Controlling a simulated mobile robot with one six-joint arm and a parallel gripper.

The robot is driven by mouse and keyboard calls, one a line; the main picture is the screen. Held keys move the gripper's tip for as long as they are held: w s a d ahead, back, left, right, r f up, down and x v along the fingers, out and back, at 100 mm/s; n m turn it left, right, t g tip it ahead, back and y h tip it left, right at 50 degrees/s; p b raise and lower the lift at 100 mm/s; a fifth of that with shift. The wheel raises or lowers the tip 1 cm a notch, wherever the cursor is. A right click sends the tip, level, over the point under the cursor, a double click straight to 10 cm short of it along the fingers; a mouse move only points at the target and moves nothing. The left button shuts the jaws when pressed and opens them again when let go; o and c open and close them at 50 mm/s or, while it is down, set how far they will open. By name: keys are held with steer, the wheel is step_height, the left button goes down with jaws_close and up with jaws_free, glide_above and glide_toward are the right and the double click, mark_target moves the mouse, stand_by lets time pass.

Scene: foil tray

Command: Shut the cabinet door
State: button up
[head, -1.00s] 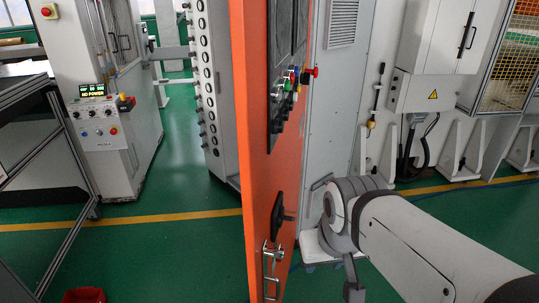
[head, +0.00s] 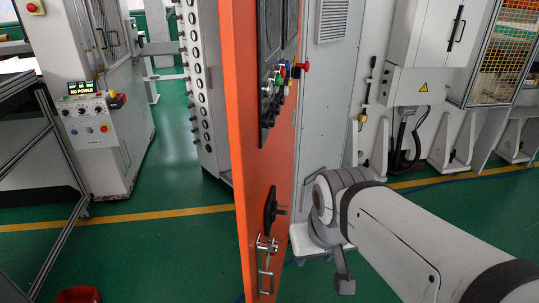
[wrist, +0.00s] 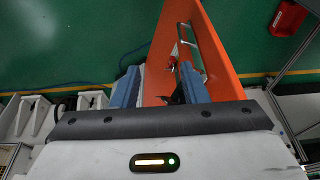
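The orange cabinet door (head: 246,150) stands ajar, seen nearly edge-on in the head view. It carries a dark panel with coloured knobs, a black handle (head: 270,208) and a metal pull handle (head: 265,265) low down. In the wrist view the door (wrist: 222,62) spreads away beyond my gripper (wrist: 160,88), with the metal handle (wrist: 190,45) further off. My gripper's two blue fingers are apart, with part of the orange door showing between them. I cannot tell whether they touch it. In the head view my arm is right of the door, and the fingers cannot be made out.
A grey control console (head: 92,130) and a dark-framed table stand at left. A red bin (head: 80,295) lies on the green floor at lower left. Grey wall cabinets (head: 432,45) and a mesh cage (head: 505,45) stand at back right. Floor left of the door is clear.

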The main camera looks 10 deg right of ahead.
steer(key=shift+f, duration=0.2)
steer(key=shift+c, duration=0.8)
steer(key=f+m+g+y, duration=0.1)
steer(key=m, duration=0.1)
steer(key=w+f+m+g+y, duration=0.1)
steer(key=f+m, duration=0.1)
steer(key=w+f+m+g+y, duration=0.1)
steer(key=f, duration=0.1)
steer(key=shift+w+a+m+g, duration=0.2)
steer(key=shift+w+m+g, duration=0.1)
steer(key=shift+m, duration=0.1)
steer(key=c, duration=0.6)
steer(key=w+f+m+y, duration=0.2)
steer(key=m+y, duration=0.1)
steer(key=w+f+m+y, duration=0.1)
steer(key=m, duration=0.1)
steer(key=shift+w+d+f+g+y, duration=0.2)
steer(key=shift+d+g+y, duration=0.1)
steer(key=shift+d+y, duration=0.1)
jaws_close()
steer(key=m+t+y, duration=0.6)
steer(key=m, duration=0.6)
glide_toward(262, 241)
steer(key=p+x, duration=0.2)
steer(key=x, duration=0.4)
steer(key=shift+w+a+f+p, duration=0.1)
steer(key=shift+w+a+p, duration=0.1)
steer(key=shift+a+p, duration=0.1)
